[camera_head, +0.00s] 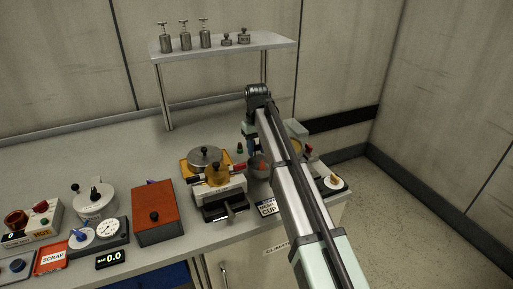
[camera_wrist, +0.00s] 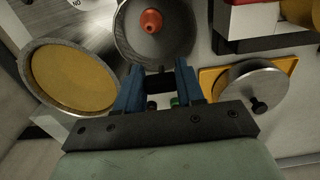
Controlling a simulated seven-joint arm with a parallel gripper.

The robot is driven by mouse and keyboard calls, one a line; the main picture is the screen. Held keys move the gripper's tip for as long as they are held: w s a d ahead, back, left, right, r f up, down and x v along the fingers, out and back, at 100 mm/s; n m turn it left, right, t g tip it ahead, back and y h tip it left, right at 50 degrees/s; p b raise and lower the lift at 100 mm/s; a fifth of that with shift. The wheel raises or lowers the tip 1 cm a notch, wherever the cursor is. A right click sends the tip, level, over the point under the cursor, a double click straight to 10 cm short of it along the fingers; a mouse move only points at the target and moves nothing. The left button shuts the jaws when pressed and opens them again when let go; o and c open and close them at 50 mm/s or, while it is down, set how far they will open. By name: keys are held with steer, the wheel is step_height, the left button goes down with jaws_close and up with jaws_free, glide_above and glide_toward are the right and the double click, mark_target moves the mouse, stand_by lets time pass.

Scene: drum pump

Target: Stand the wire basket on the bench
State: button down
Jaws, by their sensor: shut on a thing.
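The wire basket (camera_wrist: 128,42) appears in the wrist view as a round, dark grey mesh bowl just beyond my fingertips. An orange-red piece (camera_wrist: 152,22) is inside it. In the head view the basket (camera_head: 259,173) is at the right part of the bench, below my gripper (camera_head: 252,145). In the wrist view my gripper (camera_wrist: 159,84) has its blue fingers closed on a dark handle at the basket's near side. I cannot tell whether the basket's underside touches the bench (camera_head: 130,152). My arm hides part of the bench's right end.
A round yellow-filled dish (camera_wrist: 72,78) is left of the basket in the wrist view. A lidded metal pot (camera_head: 205,154) on a yellow mat and a white device (camera_head: 222,190) stand left of it in the head view. A CUP sign (camera_head: 267,207) is near the front edge. A shelf (camera_head: 225,44) holds several weights.

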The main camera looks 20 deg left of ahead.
mark_target(252, 165)
steer(key=shift+s+d+f, duration=0.15)
steer(key=shift+f, duration=1.75)
stand_by(1.0)
steer(key=shift+s+a+f, duration=0.2)
steer(key=shift+s+f, duration=0.05)
steer(key=shift+f, duration=0.25)
stand_by(1.1)
steer(key=shift+s+a+f, duration=0.45)
steer(key=shift+s+a, duration=0.05)
steer(key=shift+a, duration=0.05)
stand_by(1.0)
steer(key=shift+w, duration=0.1)
steer(key=c, duration=0.6)
jaws_free()
steer(key=shift+w+d, duration=0.1)
steer(key=shift+w, duration=0.05)
steer(key=shift+o, duration=0.2)
steer(key=shift+w+r, duration=0.1)
steer(key=o, duration=0.6)
steer(key=shift+a, duration=0.2)
steer(key=shift+c, duration=0.2)
